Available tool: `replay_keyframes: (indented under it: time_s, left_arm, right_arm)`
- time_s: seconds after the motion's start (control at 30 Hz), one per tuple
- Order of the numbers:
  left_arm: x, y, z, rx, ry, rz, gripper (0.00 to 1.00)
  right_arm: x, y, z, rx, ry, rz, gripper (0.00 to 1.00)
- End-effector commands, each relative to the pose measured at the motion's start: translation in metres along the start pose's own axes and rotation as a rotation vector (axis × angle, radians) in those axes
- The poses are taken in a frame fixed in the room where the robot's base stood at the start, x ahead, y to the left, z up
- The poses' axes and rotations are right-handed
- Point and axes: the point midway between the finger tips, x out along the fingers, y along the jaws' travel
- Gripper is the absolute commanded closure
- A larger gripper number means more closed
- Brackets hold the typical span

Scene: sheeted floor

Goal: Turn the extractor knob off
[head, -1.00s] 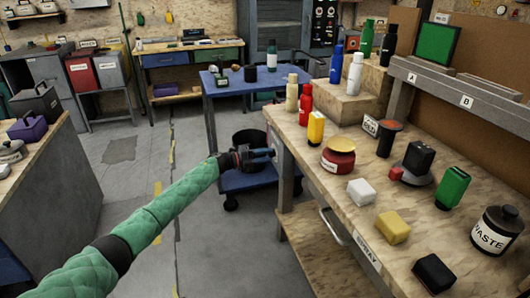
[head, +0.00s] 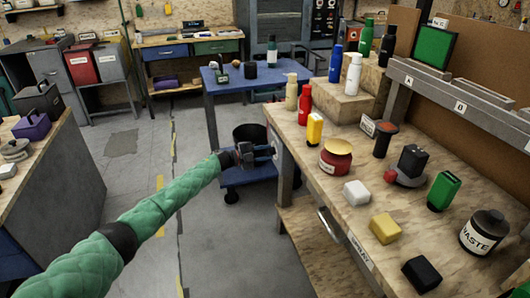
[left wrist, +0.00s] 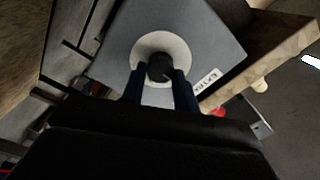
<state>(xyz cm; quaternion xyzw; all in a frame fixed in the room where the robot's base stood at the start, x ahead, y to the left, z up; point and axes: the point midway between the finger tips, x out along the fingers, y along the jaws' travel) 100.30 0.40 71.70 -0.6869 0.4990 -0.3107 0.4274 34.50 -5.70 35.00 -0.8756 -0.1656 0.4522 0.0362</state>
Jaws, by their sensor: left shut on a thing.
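The extractor knob (left wrist: 158,67) is a small dark round knob on a pale disc (left wrist: 183,51), set in a grey panel (left wrist: 207,38) with a partly legible label. My left gripper (left wrist: 160,75) has its two dark fingers on either side of the knob, shut on it. The knob itself is hidden there by the gripper. My right gripper is in neither view.
The wooden bench (head: 325,193) holds bottles, a red jar (head: 336,163), small blocks and a waste pot (head: 483,232). A blue cart (head: 224,101) with a dark bin (head: 250,136) stands just behind my left gripper. Floor left of the bench is clear.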

Motion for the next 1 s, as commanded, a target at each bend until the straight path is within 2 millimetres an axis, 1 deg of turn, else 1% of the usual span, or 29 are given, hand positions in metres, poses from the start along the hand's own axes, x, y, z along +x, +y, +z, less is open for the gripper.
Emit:
replay_keyframes:
  time_s: [0.03,0.4,0.43,0.5,0.53,0.83,0.93,1.0]
  left_arm:
    - [-0.002,-0.003,0.002,-0.003,-0.005,-0.003,0.93]
    - [-0.002,-0.003,0.002,-0.006,-0.005,-0.003,0.93]
    - [-0.002,-0.003,0.002,-0.006,-0.005,-0.002,0.66]
    - [-0.002,-0.002,0.002,-0.005,-0.004,-0.002,0.52]
    - [-0.002,-0.002,0.002,-0.005,-0.004,-0.002,0.48]
    - [-0.002,-0.001,0.001,-0.005,-0.002,0.000,0.48]
    - [-0.009,0.000,0.001,-0.005,-0.002,0.000,0.48]
    - [-0.018,0.001,0.002,-0.006,-0.003,0.000,0.48]
  right_arm:
    - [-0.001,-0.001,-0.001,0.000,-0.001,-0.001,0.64]
    - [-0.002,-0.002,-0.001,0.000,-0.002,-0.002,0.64]
    - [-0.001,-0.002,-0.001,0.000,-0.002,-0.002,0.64]
    - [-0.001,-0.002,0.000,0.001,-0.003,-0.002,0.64]
    - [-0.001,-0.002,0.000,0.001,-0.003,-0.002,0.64]
    - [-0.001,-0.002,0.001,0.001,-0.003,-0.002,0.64]
    - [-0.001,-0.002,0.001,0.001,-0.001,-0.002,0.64]
    - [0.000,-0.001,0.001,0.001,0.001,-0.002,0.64]
